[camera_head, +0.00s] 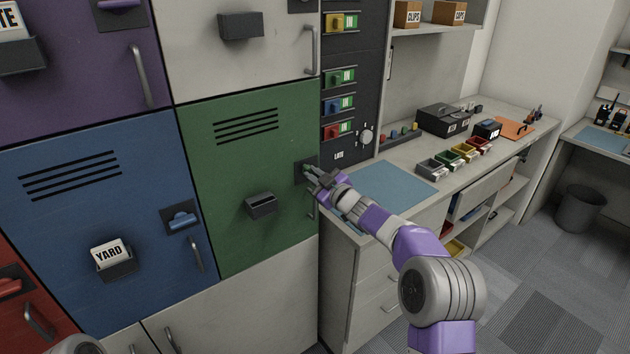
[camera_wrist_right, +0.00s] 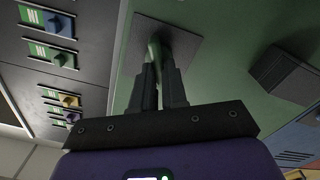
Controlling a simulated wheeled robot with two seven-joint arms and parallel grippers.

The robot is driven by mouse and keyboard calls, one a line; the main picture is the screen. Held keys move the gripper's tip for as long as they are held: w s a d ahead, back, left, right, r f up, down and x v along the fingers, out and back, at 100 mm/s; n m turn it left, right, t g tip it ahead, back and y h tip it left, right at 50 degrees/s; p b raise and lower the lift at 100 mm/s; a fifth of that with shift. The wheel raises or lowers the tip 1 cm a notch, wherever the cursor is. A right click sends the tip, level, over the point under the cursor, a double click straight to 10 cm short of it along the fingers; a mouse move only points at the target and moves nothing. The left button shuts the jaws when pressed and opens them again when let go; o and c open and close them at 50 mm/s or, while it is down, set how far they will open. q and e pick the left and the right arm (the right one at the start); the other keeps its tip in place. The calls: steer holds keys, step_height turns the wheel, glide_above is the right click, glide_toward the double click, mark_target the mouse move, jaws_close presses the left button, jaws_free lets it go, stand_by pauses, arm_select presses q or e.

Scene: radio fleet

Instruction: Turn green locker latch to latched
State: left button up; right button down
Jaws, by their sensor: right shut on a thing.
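The green locker (camera_head: 240,160) is a closed door at the middle of the head view, with slots near its top. Its latch is a green handle on a dark plate (camera_head: 303,165) at the door's right edge. My right gripper (camera_head: 311,174) reaches in from the right and is shut on the latch. In the right wrist view the gripper's two dark fingers (camera_wrist_right: 160,80) stand on either side of the green latch handle (camera_wrist_right: 154,48), in front of the plate (camera_wrist_right: 185,42). The fingers hide part of the handle, and its exact angle is hard to tell. My left gripper is not in view.
An empty card holder (camera_head: 261,205) juts from the green door. The blue locker (camera_head: 90,200) has its own latch (camera_head: 181,219). A dark switch panel (camera_head: 350,60) stands just right of the green door. A counter with a blue mat (camera_head: 392,184) lies beneath my right forearm.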

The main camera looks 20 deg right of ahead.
steer(key=n+b, duration=0.2)
steer(key=n, duration=0.2)
steer(key=n+b, duration=0.2)
steer(key=n, duration=0.2)
steer(key=n+b, duration=0.2)
steer(key=n, duration=0.2)
steer(key=shift+a+f, duration=0.15)
steer(key=shift+f, duration=0.1)
stand_by(0.5)
steer(key=c, duration=1.2)
jaws_free()
steer(key=shift+o, duration=0.2)
steer(key=shift+s, duration=0.15)
steer(key=b+v, duration=0.1)
steer(key=v, duration=0.6)
steer(key=shift+s, duration=0.15)
